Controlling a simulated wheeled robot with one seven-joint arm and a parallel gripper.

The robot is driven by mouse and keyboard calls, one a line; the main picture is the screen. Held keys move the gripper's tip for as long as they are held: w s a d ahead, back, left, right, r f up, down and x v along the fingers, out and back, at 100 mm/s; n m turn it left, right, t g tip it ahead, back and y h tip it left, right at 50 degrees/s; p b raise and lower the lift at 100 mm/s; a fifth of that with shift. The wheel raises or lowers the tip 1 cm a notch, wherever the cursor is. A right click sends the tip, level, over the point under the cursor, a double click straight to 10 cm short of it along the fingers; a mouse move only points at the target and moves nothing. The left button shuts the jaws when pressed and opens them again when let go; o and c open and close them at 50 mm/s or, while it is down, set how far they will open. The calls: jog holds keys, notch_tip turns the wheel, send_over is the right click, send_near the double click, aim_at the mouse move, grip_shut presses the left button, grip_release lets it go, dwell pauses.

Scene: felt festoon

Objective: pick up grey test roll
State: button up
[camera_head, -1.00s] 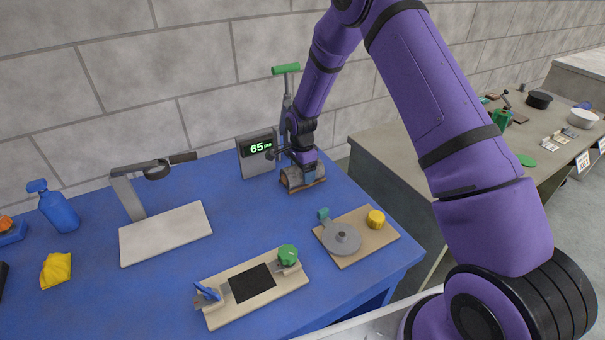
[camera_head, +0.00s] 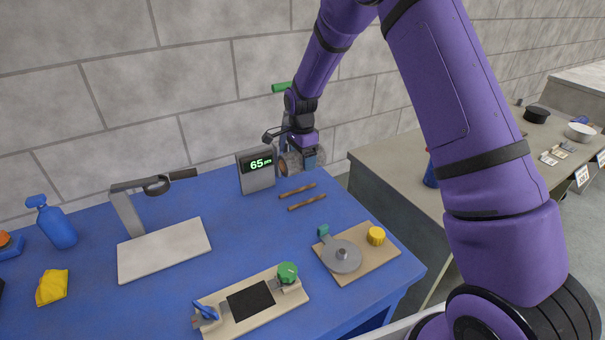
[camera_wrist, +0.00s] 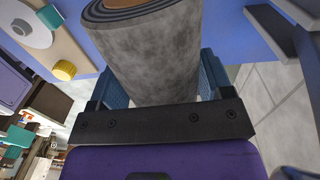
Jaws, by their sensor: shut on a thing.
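The grey test roll (camera_wrist: 150,55) fills the upper middle of the wrist view, with a spiral of layers around a brown core at its end. My gripper (camera_wrist: 158,90) is shut on it, with a blue finger pad at each side of the roll. In the head view, my gripper (camera_head: 303,163) holds the roll (camera_head: 290,163) above the far right part of the blue table (camera_head: 130,290). Two thin brown rails (camera_head: 306,203) lie bare on the table below it. The gripper partly hides the roll in the head view.
A grey display reading 65 (camera_head: 257,172) stands just left of the roll. A green-handled tool (camera_head: 282,87) is behind the arm. A board with a grey disc and yellow knob (camera_head: 375,236), and a board with a green knob (camera_head: 287,273), lie in front. A stone wall is behind.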

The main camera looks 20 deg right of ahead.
notch_tip(320, 180, up, 17)
jog(key=shift+f, duration=0.15)
